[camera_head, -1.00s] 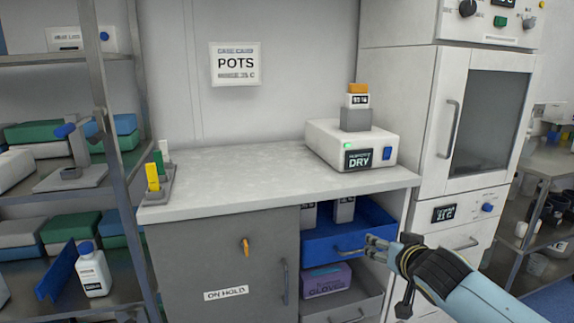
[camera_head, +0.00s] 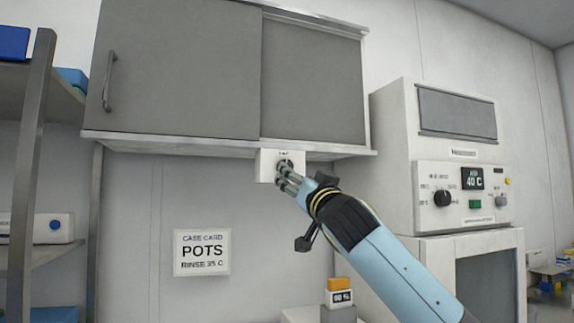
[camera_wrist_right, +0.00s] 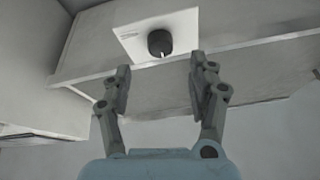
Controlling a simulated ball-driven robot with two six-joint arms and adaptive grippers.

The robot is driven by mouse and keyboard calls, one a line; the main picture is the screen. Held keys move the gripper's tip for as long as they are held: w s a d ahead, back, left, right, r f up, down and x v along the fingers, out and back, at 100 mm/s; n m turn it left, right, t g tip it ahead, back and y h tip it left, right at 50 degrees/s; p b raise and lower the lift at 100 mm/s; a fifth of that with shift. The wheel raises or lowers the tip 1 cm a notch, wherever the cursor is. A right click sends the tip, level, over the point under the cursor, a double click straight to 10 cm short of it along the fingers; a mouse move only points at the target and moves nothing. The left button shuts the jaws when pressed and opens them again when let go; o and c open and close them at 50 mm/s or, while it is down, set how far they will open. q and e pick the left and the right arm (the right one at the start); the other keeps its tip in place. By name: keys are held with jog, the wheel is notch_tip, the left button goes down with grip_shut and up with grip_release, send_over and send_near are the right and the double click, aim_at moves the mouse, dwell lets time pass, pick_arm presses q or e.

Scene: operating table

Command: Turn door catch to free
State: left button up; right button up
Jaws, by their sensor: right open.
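A dark round knob (camera_wrist_right: 160,42) with a pale pointer mark sits on a small white plate (camera_head: 266,166) under the wall cabinet. The plate also shows in the right wrist view (camera_wrist_right: 130,31), its lettering too small to read. My right gripper (camera_head: 287,176) is at the knob in the head view and partly covers it. In the right wrist view the fingers (camera_wrist_right: 161,68) are apart and empty, with the knob just beyond their tips; contact cannot be told. The orange catch on the lower grey door is out of view. My left gripper is not in view.
The grey wall cabinet (camera_head: 185,70) with a pale lower edge (camera_head: 120,141) overhangs the plate. A white oven unit (camera_head: 395,140) stands to the right. The POTS card (camera_head: 202,253) hangs below left, and a shelf rack stands at far left.

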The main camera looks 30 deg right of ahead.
jog(key=p+x, duration=0.2)
jog(key=x, duration=0.4)
jog(key=shift+w, duration=0.3)
jog(key=shift+d+r, duration=0.1)
jog(key=shift+r, duration=0.05)
jog(key=shift+c, duration=0.2)
